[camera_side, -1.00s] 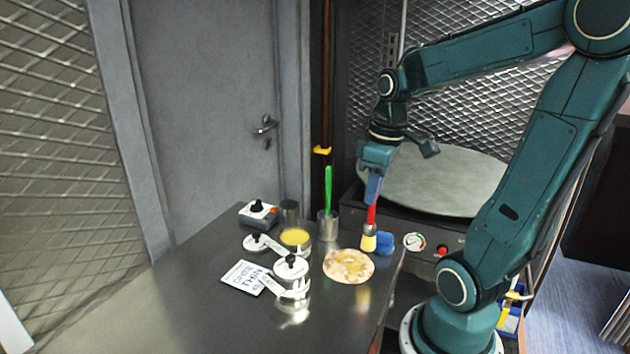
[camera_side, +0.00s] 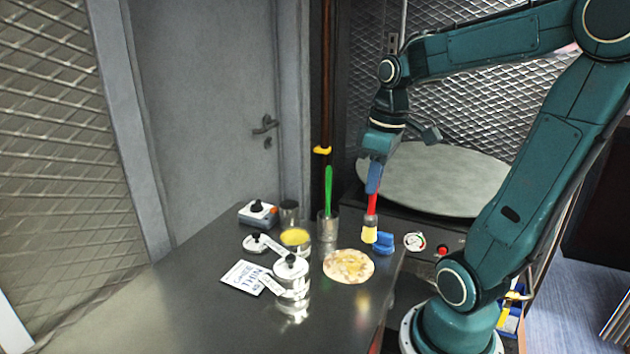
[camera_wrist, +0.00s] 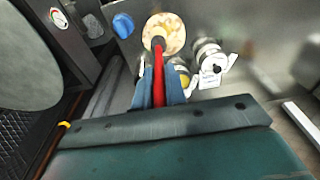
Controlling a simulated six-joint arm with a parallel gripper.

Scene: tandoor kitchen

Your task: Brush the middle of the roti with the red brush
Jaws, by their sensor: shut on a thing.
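My gripper (camera_side: 373,182) is shut on the red brush (camera_side: 372,204) and holds it upright, bristles down. The pale yellow bristles (camera_side: 369,234) appear at the far right edge of the roti (camera_side: 349,266) in the side view, apart from its surface. The roti is round and pale with brown spots and yellow patches, flat on the steel table. In the wrist view the red brush (camera_wrist: 158,78) runs out from between my gripper's blue fingers (camera_wrist: 160,94); its dark tip overlaps the near left edge of the roti (camera_wrist: 172,28).
An open jar of yellow liquid (camera_side: 295,236), a lidded jar (camera_side: 291,280), a loose lid (camera_side: 255,243) and a printed card (camera_side: 245,278) stand left of the roti. A blue object (camera_side: 383,243) lies right. The front table (camera_side: 210,315) is clear.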

